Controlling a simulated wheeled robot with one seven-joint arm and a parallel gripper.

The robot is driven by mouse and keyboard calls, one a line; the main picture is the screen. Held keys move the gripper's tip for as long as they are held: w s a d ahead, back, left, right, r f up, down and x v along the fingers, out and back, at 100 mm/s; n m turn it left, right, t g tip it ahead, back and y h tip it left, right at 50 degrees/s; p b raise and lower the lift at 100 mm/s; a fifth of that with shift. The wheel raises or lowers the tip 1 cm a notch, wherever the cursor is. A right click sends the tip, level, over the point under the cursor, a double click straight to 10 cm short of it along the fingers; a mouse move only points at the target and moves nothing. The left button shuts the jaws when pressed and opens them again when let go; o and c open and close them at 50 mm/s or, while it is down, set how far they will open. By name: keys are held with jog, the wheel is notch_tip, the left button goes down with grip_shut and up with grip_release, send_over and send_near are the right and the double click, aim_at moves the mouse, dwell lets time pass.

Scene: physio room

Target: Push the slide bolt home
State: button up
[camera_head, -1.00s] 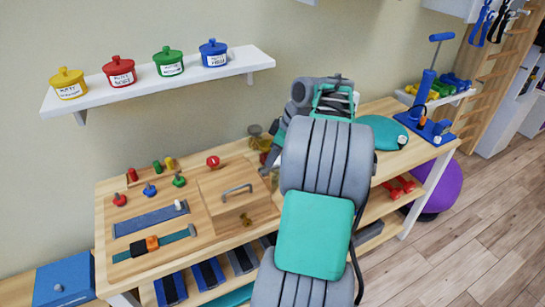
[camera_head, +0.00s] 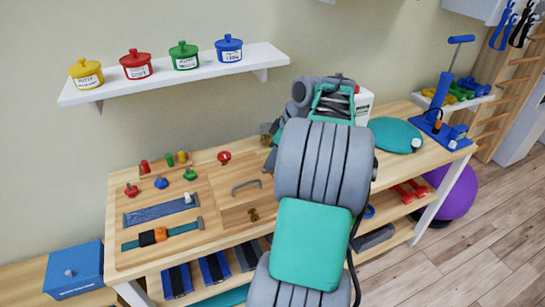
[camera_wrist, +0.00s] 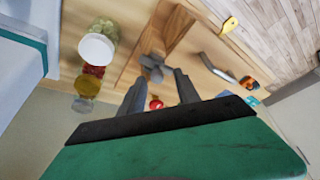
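The wooden work board (camera_head: 125,255) lies on the bench, with a hinged-looking wooden panel (camera_head: 232,205) and a grey handle (camera_head: 246,185). A grey cross-shaped metal piece (camera_wrist: 155,66) shows beside the panel in the wrist view; it may be the slide bolt, but I cannot be sure. In the head view my arm hides the board's right side and most of the gripper.
Jars (camera_wrist: 97,48) stand close beside the gripper. A white shelf (camera_head: 180,77) overhangs the bench; a teal disc (camera_head: 396,135) lies right.

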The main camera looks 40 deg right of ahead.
jog(key=shift+r, duration=0.1)
jog(key=p+v, duration=0.2)
jog(key=v, duration=0.5)
jog(key=shift+s+r, duration=0.15)
jog(key=shift+r, duration=0.1)
jog(key=w+a+m, duration=0.1)
jog(key=w+a, duration=0.1)
jog(key=a, duration=0.9)
jog(key=w+a+m, duration=0.1)
jog(key=w+a, duration=0.2)
jog(key=a, duration=0.8)
jog(key=s+a+f+m+h, duration=0.1)
jog(key=s+a+f+m, duration=0.1)
jog(key=s+a+f, duration=0.5)
jog(key=s+a, duration=0.3)
jog(key=a, duration=0.1)
jog(key=shift+m+g+h, duration=0.4)
